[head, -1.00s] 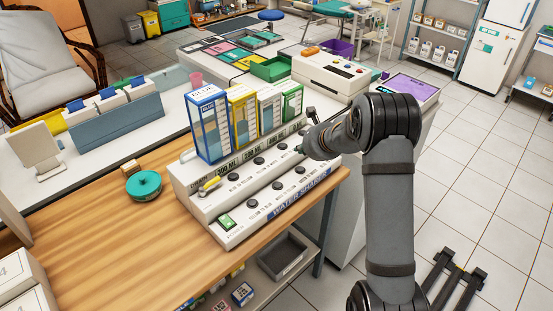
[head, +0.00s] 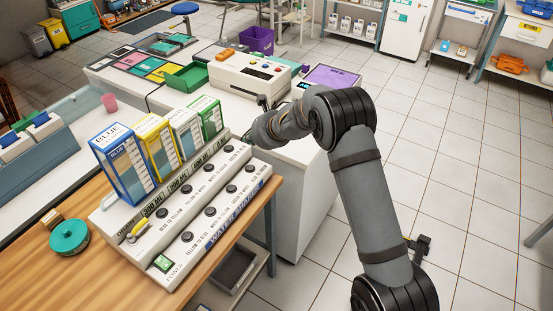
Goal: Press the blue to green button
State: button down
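The white stepped water machine (head: 175,255) stands on the wooden table. It has two rows of round black buttons with small labels. One label in the upper row seems to read blue to green, near the third button (head: 206,169), but the print is too small to be sure. Behind the buttons stand the blue (head: 122,165), yellow (head: 157,143), white (head: 186,132) and green (head: 209,117) containers. My gripper (head: 247,139) is at the machine's far right end, close to the last upper button (head: 229,148). Its fingers are small and partly hidden, and contact cannot be told.
A teal round pot (head: 69,236) sits on the wooden table (head: 95,285) to the left. A white device with coloured buttons (head: 245,78) and a purple-topped box (head: 332,77) stand behind my arm. The tiled floor on the right is open.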

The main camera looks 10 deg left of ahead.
aim_at(250, 168)
jog(key=shift+s+a+m, duration=0.2)
jog(key=shift+s+m, duration=0.1)
jog(key=shift+m, duration=0.5)
jog(key=shift+f, duration=0.15)
notch_tip(250, 168, down, 8)
jog(key=b, duration=0.8)
jog(key=shift+f, duration=0.25)
jog(key=shift+f+b, duration=0.1)
jog(key=shift+b, duration=0.2)
dwell(0.3)
jog(key=shift+f+b, duration=0.35)
jog(key=shift+b, duration=0.15)
